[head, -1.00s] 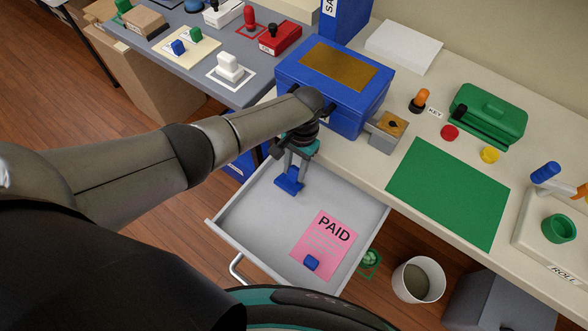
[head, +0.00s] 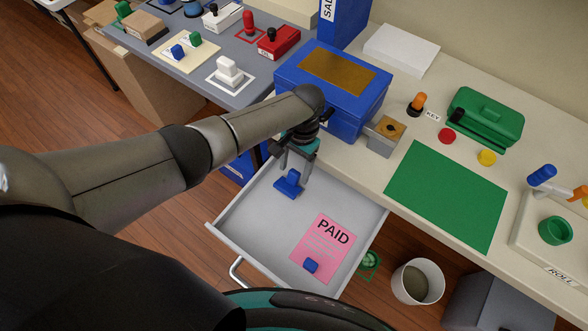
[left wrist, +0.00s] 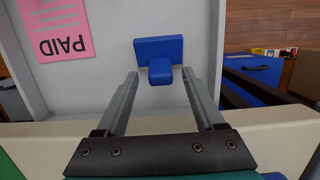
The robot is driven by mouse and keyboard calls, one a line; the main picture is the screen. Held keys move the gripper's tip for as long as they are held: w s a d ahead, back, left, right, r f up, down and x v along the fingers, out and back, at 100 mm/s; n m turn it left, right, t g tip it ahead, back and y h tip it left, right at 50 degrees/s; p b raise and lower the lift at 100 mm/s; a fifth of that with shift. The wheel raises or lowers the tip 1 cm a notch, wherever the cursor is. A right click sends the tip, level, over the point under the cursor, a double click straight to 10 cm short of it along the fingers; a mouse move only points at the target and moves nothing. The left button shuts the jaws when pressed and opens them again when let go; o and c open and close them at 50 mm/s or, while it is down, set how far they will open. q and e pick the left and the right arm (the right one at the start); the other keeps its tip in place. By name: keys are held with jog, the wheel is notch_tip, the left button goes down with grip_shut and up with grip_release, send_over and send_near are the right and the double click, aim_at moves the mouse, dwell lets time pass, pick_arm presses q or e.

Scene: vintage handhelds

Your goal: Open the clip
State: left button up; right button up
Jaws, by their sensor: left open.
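A blue piece with a flat plate and a raised block (head: 287,188) lies in the open grey drawer, near its back left. It also shows in the left wrist view (left wrist: 158,48). My left gripper (head: 295,171) is open above it, with the two fingertips on either side of the block in the left wrist view; I cannot tell whether they touch it. A smaller blue piece (head: 311,266) sits on the lower edge of a pink PAID sheet (head: 332,235) in the drawer. I cannot tell which blue piece is the clip. My right gripper is out of view.
The drawer (head: 240,232) is pulled out under the desk. A blue box (head: 300,72) and a small grey and tan box (head: 382,140) stand on the desk behind my arm. A green mat (head: 445,195) lies to the right. A white bin (head: 417,280) stands on the floor.

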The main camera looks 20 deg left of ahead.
pick_arm(q)
notch_tip(320, 180, up, 13)
jog(key=w+p, duration=0.2)
jog(key=p, duration=0.1)
jog(key=shift+w+d, duration=0.15)
jog(key=shift+d, duration=0.3)
